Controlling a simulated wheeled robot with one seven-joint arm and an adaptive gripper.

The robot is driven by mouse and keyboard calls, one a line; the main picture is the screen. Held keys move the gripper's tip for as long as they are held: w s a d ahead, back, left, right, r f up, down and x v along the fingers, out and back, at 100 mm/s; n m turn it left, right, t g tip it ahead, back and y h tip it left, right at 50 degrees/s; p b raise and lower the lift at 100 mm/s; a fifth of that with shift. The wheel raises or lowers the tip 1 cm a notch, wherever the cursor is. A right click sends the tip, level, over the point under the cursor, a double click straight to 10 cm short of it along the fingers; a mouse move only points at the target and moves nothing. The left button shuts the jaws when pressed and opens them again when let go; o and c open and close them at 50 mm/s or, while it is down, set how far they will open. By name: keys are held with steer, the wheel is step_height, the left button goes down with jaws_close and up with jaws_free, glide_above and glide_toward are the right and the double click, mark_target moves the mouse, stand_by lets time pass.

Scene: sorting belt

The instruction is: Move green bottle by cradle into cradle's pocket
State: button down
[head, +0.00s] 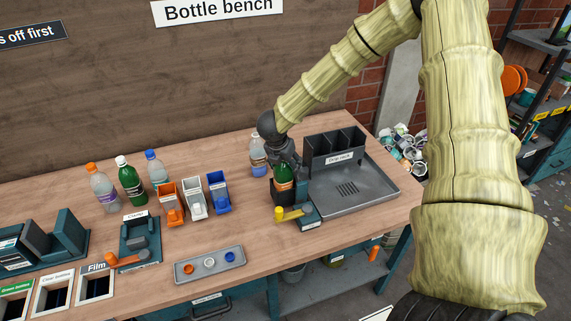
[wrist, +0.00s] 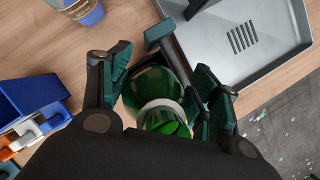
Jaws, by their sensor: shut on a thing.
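A green bottle (head: 284,173) with an orange label is in my gripper (head: 285,160), upright in the head view. In the wrist view the green bottle (wrist: 155,90) sits between both fingers, with a pale band around it. My gripper (wrist: 160,95) is shut on it.
The drain rack (head: 335,150) and grey tray (head: 375,183) stand close on the right. A clear bottle (head: 258,160) stands close behind my gripper. Orange, white and blue bins (head: 218,190) are to the left. A clamp fixture (head: 138,250) and a cap tray (head: 208,275) lie further left.

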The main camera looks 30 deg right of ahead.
steer(key=shift+f, duration=0.15)
steer(key=shift+c, duration=1.5)
jaws_free()
steer(key=v, duration=1.2)
steer(key=shift+d, duration=0.15)
